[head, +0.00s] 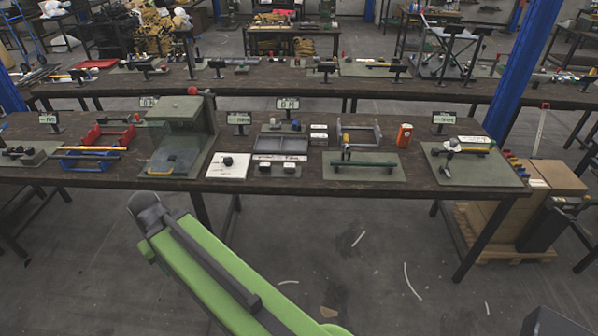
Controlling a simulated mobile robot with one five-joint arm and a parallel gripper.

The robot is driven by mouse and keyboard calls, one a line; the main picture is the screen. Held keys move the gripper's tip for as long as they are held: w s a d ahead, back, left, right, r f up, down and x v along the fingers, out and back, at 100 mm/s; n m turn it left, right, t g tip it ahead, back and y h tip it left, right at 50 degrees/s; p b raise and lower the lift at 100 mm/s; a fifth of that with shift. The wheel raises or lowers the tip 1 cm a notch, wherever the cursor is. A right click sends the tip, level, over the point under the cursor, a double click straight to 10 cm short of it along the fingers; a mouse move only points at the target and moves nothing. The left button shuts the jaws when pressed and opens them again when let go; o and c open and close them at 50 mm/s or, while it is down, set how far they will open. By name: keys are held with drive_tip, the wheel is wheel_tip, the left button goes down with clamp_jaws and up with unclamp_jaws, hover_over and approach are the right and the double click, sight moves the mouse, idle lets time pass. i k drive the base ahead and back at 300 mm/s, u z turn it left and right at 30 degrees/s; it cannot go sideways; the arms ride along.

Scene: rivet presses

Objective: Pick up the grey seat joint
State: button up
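I cannot pick out the grey seat joint with certainty in the head view. A grey U-shaped frame (376,133) stands near the back of the near workbench (305,187), right of centre. A grey divided tray (282,144) lies to its left. Small dark parts sit on a white plate (228,166) and on green base plates, too small to tell apart. My green arm (225,265) reaches up from the bottom, short of the bench's front edge. No gripper fingers can be made out.
A green-grey press (185,130) stands on the bench's left half, beside red (108,135) and blue (88,162) frames. Cardboard boxes (548,180) are beside the bench's right end. The floor in front is mostly clear.

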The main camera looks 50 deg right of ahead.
sight(288, 167)
drive_tip(key=z, duration=0.25)
drive_tip(key=i, duration=1.65)
drive_tip(key=u, duration=0.25)
